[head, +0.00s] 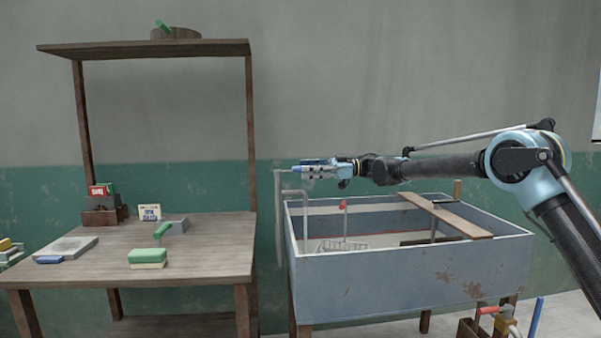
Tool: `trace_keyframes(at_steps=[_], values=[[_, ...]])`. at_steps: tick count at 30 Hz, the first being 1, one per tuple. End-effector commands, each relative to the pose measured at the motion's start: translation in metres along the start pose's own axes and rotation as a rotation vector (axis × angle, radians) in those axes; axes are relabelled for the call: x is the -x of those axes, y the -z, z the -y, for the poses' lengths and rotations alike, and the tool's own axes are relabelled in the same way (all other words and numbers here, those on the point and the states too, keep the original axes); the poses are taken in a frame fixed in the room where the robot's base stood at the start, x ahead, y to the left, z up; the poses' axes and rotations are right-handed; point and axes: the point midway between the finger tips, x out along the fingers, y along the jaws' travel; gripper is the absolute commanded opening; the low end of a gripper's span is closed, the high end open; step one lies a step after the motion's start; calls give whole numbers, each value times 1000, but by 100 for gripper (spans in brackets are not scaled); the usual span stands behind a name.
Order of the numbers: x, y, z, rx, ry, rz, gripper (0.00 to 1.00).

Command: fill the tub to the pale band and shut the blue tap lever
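The tub (400,285) is a large blue-grey basin with rust patches, standing on wooden legs at the right. Its inner wall shows a paler strip (375,209) below the rim. I cannot tell the water level from here. A grey pipe (304,225) bends over the tub's left end, and a taller upright pipe (278,215) stands beside it. A small blue piece (309,161), which looks like the tap lever, is at the pipe top. My gripper (306,173) is right at it, pointing left; contact and finger opening are too small to tell.
A wooden board (446,215) lies across the tub's right part. A red-topped rod (343,220) and a wire rack (340,245) are inside. The workbench (205,260) at left holds several small items. A box of tools (490,322) stands at the lower right.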

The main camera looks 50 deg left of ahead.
Motion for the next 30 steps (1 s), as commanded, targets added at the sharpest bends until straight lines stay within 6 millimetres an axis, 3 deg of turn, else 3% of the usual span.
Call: trace_keyframes(at_steps=[6, 12, 30], values=[[41, -1, -1, 0, -3, 1, 38], [62, -1, -1, 0, -1, 0, 38], [69, -1, -1, 0, -1, 0, 38]])
